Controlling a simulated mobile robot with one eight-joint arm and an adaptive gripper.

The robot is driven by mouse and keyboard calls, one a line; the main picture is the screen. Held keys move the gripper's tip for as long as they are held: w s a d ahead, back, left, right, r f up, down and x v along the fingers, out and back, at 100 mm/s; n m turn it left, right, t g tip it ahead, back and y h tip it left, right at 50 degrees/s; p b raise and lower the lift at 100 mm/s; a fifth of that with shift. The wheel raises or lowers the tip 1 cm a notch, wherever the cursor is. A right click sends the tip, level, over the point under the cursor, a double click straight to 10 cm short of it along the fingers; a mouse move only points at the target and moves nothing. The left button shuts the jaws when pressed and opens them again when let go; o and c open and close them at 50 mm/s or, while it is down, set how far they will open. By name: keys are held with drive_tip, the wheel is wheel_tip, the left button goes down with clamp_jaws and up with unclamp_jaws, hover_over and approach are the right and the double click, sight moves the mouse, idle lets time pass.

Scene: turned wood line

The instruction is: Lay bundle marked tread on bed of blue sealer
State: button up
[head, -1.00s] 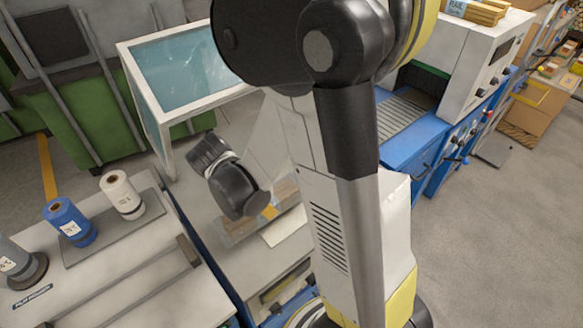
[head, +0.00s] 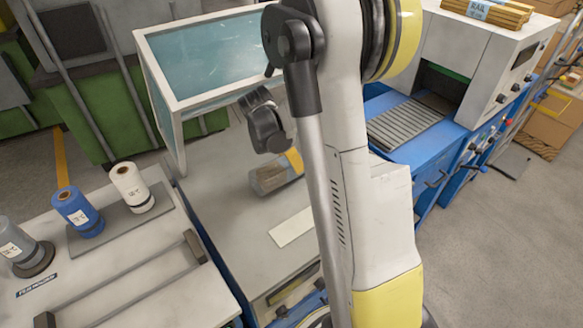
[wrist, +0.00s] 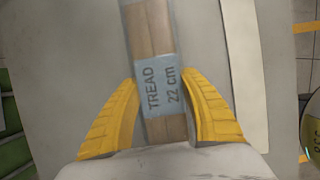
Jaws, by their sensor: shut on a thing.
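The tread bundle (wrist: 157,85) is a set of brown wood lengths with a grey-blue band reading "TREAD 22 cm". My gripper (wrist: 160,92) has its yellow fingers on both sides of the bundle and is shut on it. To the right stands a blue machine (head: 385,152) with a ribbed bed (head: 405,122) leading into a white housing.
A pale strip (head: 291,227) lies on the grey top. A table at left carries a white roll (head: 131,188), a blue roll (head: 78,212) and a grey roll (head: 20,246). A bundle marked rail (head: 488,12) lies on the white housing.

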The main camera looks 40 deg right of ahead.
wheel_tip(320, 180, down, 2)
drive_tip(key=shift+w, duration=0.1)
drive_tip(key=shift+r, duration=0.1)
drive_tip(key=o, duration=1.4)
drive_tip(key=shift+c, duration=0.2)
